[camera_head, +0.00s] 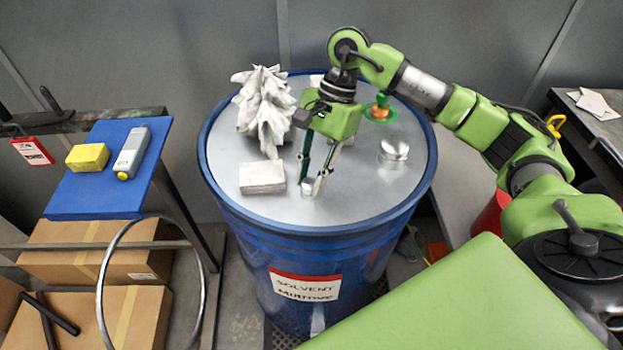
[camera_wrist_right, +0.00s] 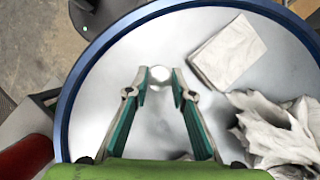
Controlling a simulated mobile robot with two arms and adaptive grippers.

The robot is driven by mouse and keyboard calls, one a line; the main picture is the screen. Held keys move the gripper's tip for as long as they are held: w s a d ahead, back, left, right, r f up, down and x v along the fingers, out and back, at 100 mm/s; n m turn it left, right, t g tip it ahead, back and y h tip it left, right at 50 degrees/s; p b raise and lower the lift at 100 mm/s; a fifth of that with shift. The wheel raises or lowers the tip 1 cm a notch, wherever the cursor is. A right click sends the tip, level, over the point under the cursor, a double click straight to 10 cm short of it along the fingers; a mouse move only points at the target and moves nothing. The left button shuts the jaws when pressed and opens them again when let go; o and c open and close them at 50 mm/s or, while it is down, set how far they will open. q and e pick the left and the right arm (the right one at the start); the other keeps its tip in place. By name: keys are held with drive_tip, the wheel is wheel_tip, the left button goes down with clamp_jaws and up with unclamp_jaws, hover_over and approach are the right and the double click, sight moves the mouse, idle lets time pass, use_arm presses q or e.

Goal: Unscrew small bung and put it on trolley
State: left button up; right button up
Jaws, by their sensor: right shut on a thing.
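The small bung (camera_head: 308,187) is a small silvery disc near the front of the grey lid of the blue drum. My right gripper (camera_head: 316,186) reaches down from above and is shut on it. In the right wrist view the bung (camera_wrist_right: 160,74) sits between the tips of the two green-and-grey fingers. I cannot tell whether its thread is loose. The trolley (camera_head: 100,200) stands left of the drum with a blue top; a yellow sponge and a grey device lie on it. My left gripper is not in view.
On the drum lid (camera_head: 345,205) lie a crumpled white rag (camera_head: 265,105), a pale folded block (camera_head: 262,177), a larger silvery bung (camera_head: 394,148) and an orange-and-green item (camera_head: 380,108). Cardboard boxes (camera_head: 90,245) sit under the blue top. The blue top's front part is bare.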

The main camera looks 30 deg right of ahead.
drive_tip(key=shift+w+f+n+g+b, duration=0.2)
drive_tip(key=shift+n+g+b, duration=0.2)
drive_tip(key=shift+n+b, duration=0.7)
drive_tip(key=shift+a+n+h+b, duration=0.1)
drive_tip(key=shift+n+h+b, duration=0.4)
drive_tip(key=shift+n, duration=0.4)
drive_tip(key=shift+s+r+g, duration=0.1)
drive_tip(key=shift+r+g, duration=0.1)
drive_tip(key=shift+g, duration=0.2)
